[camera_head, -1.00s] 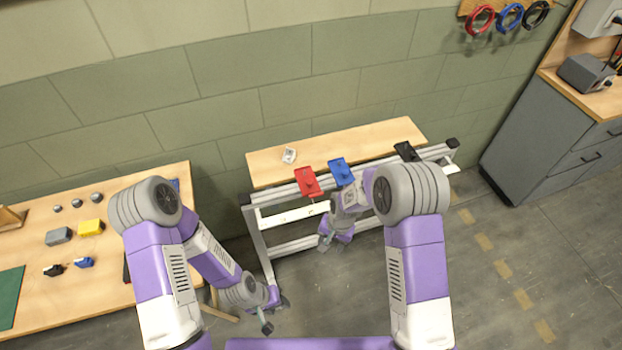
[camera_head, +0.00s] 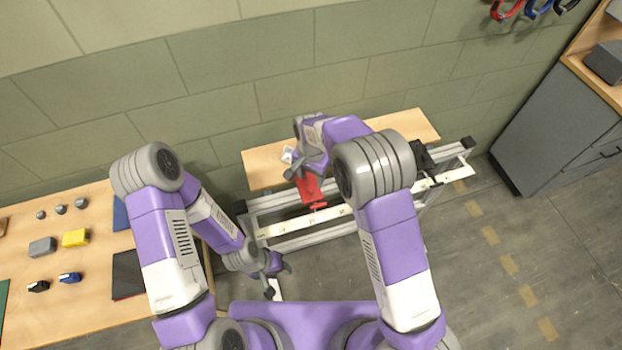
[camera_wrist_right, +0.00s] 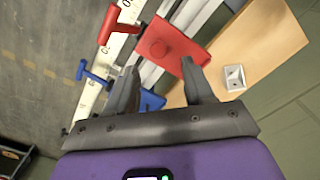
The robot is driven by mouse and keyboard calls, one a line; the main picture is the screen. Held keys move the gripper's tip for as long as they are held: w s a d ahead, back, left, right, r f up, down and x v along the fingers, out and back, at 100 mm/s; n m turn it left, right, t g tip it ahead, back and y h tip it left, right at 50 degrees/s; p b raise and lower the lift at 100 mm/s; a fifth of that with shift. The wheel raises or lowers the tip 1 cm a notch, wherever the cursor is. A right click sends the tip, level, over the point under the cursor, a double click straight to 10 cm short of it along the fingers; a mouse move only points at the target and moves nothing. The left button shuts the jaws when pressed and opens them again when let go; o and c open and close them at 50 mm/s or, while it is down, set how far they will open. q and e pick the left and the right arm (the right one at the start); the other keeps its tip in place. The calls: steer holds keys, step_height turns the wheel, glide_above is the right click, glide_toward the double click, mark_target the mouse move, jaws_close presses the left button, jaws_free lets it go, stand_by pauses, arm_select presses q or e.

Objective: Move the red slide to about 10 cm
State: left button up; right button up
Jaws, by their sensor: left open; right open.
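The red slide (camera_head: 308,190) sits on the rail frame near its left end, with a red handle reaching over the white scale strip (camera_head: 280,227). My right gripper (camera_head: 302,172) is open and above the red slide. In the right wrist view the red slide (camera_wrist_right: 172,46) lies just beyond and between the open fingertips (camera_wrist_right: 160,76), with nothing between the jaws. I cannot tell whether they touch it. The scale marks near the handle (camera_wrist_right: 120,28) are too small to read surely. My left gripper (camera_head: 272,276) is open and empty, low at the frame's left front.
The blue slide (camera_wrist_right: 150,101) is close by on the rail, partly behind a finger; my arm hides it in the head view. A black slide (camera_head: 422,158) sits farther right. A small metal bracket (camera_wrist_right: 233,77) lies on the wooden board (camera_head: 262,172) behind the rail.

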mark_target(311, 188)
steer(key=f, duration=0.5)
steer(key=shift+s+f+b, duration=0.2)
steer(key=shift+s+b, duration=0.05)
steer(key=shift+b, duration=0.05)
jaws_close()
